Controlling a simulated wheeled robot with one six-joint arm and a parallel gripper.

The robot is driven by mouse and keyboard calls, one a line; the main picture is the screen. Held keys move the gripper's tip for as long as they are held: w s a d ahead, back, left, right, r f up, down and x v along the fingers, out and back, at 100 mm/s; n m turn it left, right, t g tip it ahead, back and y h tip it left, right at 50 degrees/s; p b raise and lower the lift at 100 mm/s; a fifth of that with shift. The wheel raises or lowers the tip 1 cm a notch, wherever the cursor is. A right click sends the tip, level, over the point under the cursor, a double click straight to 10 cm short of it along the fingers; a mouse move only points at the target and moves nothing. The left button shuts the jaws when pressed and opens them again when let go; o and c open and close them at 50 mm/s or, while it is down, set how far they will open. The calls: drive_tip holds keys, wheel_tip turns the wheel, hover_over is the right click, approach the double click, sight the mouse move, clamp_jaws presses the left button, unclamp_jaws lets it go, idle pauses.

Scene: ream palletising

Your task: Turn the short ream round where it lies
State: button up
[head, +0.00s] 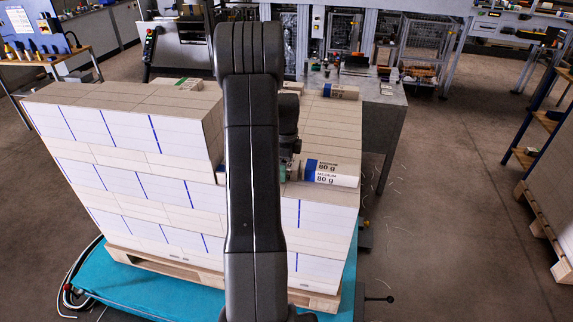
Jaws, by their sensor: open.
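A white ream (335,173) with a blue band and "80 g" print lies on the lower right part of the stack, at its front edge. My gripper (291,171) is just left of this ream, low over the stack, and mostly hidden behind my arm. It is open, and I see nothing held in it. I cannot tell from this view whether this is the short ream, or whether the fingers touch it. Another blue-banded ream (340,91) lies at the far right end of the stack. A green-labelled ream (189,84) lies at the back of the higher left part.
The stack (140,170) stands on a wooden pallet (190,272) over a teal platform (115,284). Its left part is higher than its right. A grey table (385,100) stands behind at the right. Shelving (545,125) is at the far right, with open floor between.

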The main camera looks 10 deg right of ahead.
drive_tip(key=c, duration=1.2)
drive_tip(key=shift+r, duration=0.15)
drive_tip(key=n, duration=0.4)
drive_tip(key=shift+w+n, duration=0.3)
drive_tip(key=shift+w, duration=0.05)
drive_tip(key=shift+w+n, duration=0.1)
drive_tip(key=shift+n, duration=0.7)
drive_tip(key=n, duration=0.3)
drive_tip(key=shift+w, duration=0.25)
drive_tip(key=n, duration=0.2)
drive_tip(key=shift+w+a+n, duration=0.1)
drive_tip(key=shift+w+n, duration=0.1)
drive_tip(key=shift+n, duration=0.2)
